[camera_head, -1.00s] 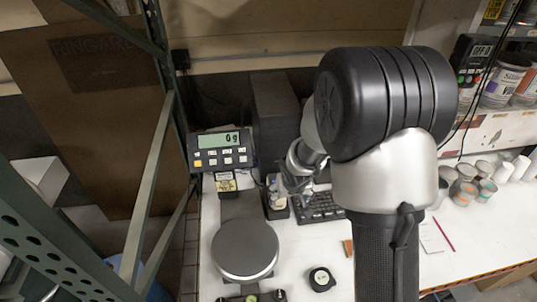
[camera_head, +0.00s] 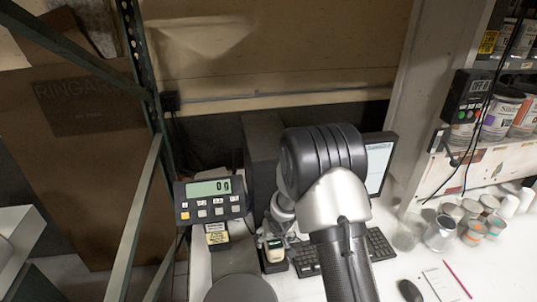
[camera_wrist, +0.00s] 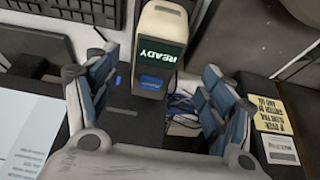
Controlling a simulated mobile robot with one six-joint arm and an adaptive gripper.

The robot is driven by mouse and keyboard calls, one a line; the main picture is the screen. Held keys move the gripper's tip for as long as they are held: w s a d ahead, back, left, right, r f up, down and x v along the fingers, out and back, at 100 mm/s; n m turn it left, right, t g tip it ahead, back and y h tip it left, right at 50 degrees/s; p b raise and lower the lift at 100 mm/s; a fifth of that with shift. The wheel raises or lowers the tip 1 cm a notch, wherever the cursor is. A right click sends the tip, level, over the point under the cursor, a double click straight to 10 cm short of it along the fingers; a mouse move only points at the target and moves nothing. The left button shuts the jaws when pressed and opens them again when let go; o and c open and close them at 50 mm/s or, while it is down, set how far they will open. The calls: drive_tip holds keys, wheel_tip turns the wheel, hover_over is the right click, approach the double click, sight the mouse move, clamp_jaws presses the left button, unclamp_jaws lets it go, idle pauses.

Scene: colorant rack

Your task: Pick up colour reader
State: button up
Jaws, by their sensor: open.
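The colour reader (camera_wrist: 161,30) is a pale handheld device with a dark screen that reads READY, in the wrist view's upper middle. In the head view the reader (camera_head: 262,266) stands upright in a dark holder beside the keyboard, partly covered by my gripper. My gripper (camera_wrist: 162,84) is open, with one blue-padded finger on each side of the picture. The reader lies beyond and between the fingertips, with no visible contact. In the head view my gripper (camera_head: 278,232) is small and partly hidden by my wrist.
A keyboard (camera_head: 378,245) and monitor (camera_head: 379,165) are to the right. A mouse (camera_head: 410,291) and several cups (camera_head: 440,232) are farther right.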

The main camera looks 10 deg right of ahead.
sight(273, 241)
drive_tip(key=x, duration=0.2)
drive_tip(key=b+x, duration=0.1)
drive_tip(key=x, duration=0.1)
drive_tip(key=b+x, duration=0.1)
drive_tip(key=x, duration=0.2)
drive_tip(key=shift+w+d, duration=0.25)
drive_tip(key=c, duration=1.7)
drive_tip(key=shift+r, duration=0.15)
